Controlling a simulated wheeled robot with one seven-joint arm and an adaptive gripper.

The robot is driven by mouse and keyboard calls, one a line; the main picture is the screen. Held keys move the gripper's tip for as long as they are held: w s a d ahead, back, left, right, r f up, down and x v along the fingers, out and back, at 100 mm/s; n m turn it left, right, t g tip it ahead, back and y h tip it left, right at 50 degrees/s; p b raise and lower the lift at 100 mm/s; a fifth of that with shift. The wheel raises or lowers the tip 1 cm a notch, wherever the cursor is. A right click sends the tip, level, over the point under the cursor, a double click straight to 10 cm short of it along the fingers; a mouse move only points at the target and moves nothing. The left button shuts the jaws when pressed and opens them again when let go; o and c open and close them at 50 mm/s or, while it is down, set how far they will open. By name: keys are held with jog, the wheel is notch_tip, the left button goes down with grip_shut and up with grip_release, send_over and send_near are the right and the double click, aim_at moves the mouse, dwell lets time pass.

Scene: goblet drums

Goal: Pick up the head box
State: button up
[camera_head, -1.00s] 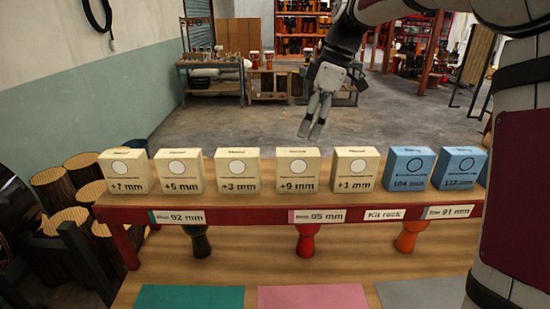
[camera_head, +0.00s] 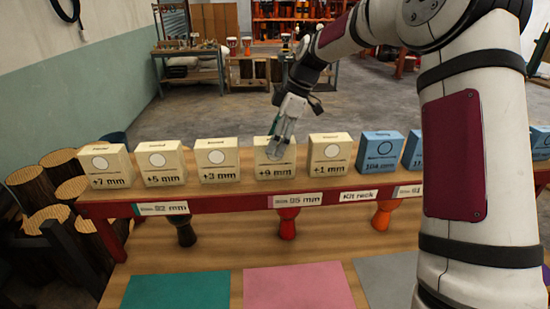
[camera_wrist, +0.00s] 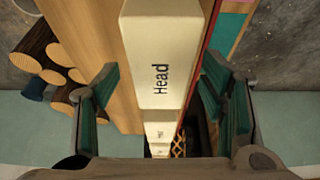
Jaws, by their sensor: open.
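Several cream head boxes stand in a row on the wooden rack shelf (camera_head: 222,188). They include the +7 mm box (camera_head: 107,168), the +5 mm box (camera_head: 160,164), the +3 mm box (camera_head: 217,160), the +9 mm box (camera_head: 268,172) and the +1 mm box (camera_head: 330,161). My gripper (camera_head: 280,146) is at the top of the +9 mm box and overlaps its upper part in the head view. In the wrist view, a cream box top marked "Head" (camera_wrist: 164,60) lies ahead between the two green-padded fingers (camera_wrist: 165,115). The fingers are apart and empty; contact cannot be told.
Blue boxes (camera_head: 380,154) stand at the right of the row. Goblet drums (camera_head: 288,222) show below the shelf. Teal (camera_head: 170,291), pink (camera_head: 297,287) and grey mats lie in front. Dark log-like drums (camera_head: 30,187) stand at left. The floor behind the rack is open.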

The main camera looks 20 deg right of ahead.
aim_at(274, 158)
jog(key=p+x, duration=0.1)
jog(key=x, duration=0.2)
jog(key=shift+s+f, duration=0.2)
jog(key=shift+f, duration=0.15)
jog(key=shift+w+a+f, duration=0.15)
jog(key=shift+f, duration=0.25)
jog(key=shift+f, duration=0.25)
jog(key=c, duration=1.3)
